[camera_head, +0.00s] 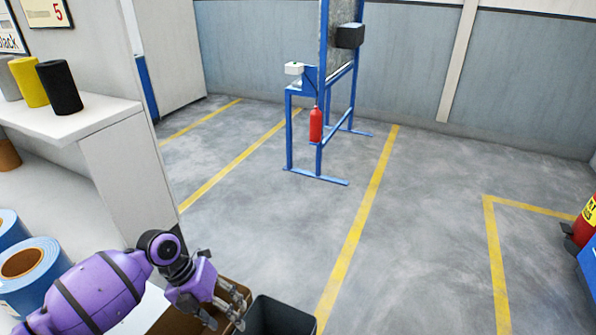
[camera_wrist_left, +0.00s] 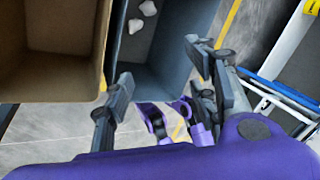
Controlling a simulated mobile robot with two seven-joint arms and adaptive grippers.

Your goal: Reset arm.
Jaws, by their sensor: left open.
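My left gripper (camera_head: 238,306) is open at the bottom of the head view. Its purple arm comes in from the lower left. It is above the brown box and beside the dark bin. In the left wrist view, the open fingers (camera_wrist_left: 160,70) stand apart with nothing between them.
A brown box (camera_head: 236,287) and a dark bin (camera_head: 283,318) stand beside each other. The bin holds white lumps (camera_wrist_left: 143,17). A white shelf (camera_head: 95,118) with coloured rolls is at left. Open floor lies beyond.

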